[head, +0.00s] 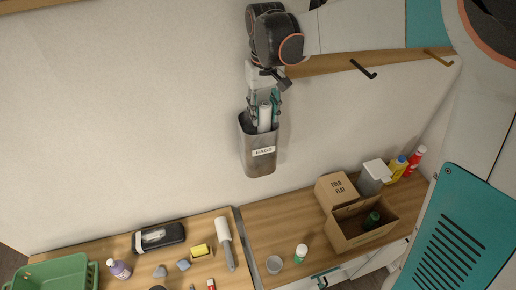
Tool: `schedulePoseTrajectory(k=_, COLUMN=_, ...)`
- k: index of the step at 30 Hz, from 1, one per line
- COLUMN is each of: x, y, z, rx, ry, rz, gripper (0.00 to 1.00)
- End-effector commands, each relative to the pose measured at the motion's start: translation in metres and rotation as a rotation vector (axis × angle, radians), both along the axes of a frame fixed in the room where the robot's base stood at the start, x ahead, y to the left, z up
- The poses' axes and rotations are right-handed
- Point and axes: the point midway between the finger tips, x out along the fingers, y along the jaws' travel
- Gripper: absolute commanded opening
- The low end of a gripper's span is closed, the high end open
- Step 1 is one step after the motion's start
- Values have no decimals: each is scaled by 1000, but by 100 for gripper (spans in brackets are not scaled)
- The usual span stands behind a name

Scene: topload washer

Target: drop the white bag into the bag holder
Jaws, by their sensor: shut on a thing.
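The bag holder (258,160) is a grey-brown bin fixed to the wall, with a label reading "BAGS". My gripper (264,108) points down at the holder's open top. It is shut on the white bag (265,118), which shows as a narrow white roll between the fingers. The bag's lower part is inside the holder's mouth, behind the front rim. Whether the bag touches the holder's walls or bottom is hidden.
A wooden rail with hooks (363,69) runs along the wall to the right. Below are counters with an open cardboard box (345,235), bottles (414,160), a black case (158,237), a lint roller (224,243) and a green basket (55,274). The wall left of the holder is clear.

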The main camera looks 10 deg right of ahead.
Motion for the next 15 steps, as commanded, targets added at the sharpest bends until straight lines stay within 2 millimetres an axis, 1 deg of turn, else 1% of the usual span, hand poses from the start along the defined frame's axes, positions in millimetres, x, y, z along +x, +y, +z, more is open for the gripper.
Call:
schedulePoseTrajectory(k=4, x=0, y=0, z=1, rx=0, ry=0, rz=0, gripper=21)
schedulePoseTrajectory(k=5, x=0, y=0, z=1, rx=0, ry=0, rz=0, gripper=44)
schedulePoseTrajectory(k=6, x=0, y=0, z=1, rx=0, ry=0, rz=0, gripper=53)
schedulePoseTrajectory(k=7, x=0, y=0, z=1, rx=0, ry=0, rz=0, gripper=59)
schedulePoseTrajectory(k=15, x=0, y=0, z=1, rx=0, ry=0, rz=0, gripper=60)
